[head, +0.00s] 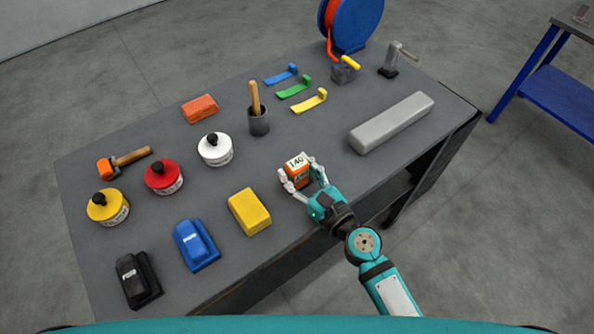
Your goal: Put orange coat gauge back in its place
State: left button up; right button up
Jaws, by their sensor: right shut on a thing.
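The orange coat gauge (299,172) is a small orange block with a white top face that reads "140". It is near the front edge of the grey table, right of the yellow block. My right gripper (302,178) is shut on it, with one finger on each side. I cannot tell whether the gauge touches the table top or is held just above it. My left gripper is not in view.
On the grey table (320,128) a yellow block (249,212) and a blue sanding block (196,245) lie left of my gripper. A white pot (215,149), a cup with a wooden handle (259,122) and a long grey bar (391,123) stand around. Bare table lies behind the gauge.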

jog(key=o, duration=1.3)
jog(key=shift+f, duration=0.15)
jog(key=shift+r+p, duration=0.3)
jog(key=b+v, duration=0.1)
jog(key=v, duration=0.2)
jog(key=b+v, duration=0.1)
jog(key=v, duration=0.3)
jog(key=b+v, duration=0.2)
jog(key=v, duration=0.1)
jog(key=shift+s+d+f, duration=0.2)
jog(key=shift+s+f, duration=0.1)
jog(key=shift+f, duration=0.05)
jog(key=shift+s+d+r, duration=0.25)
jog(key=shift+s+d, duration=0.15)
jog(key=shift+s, duration=0.1)
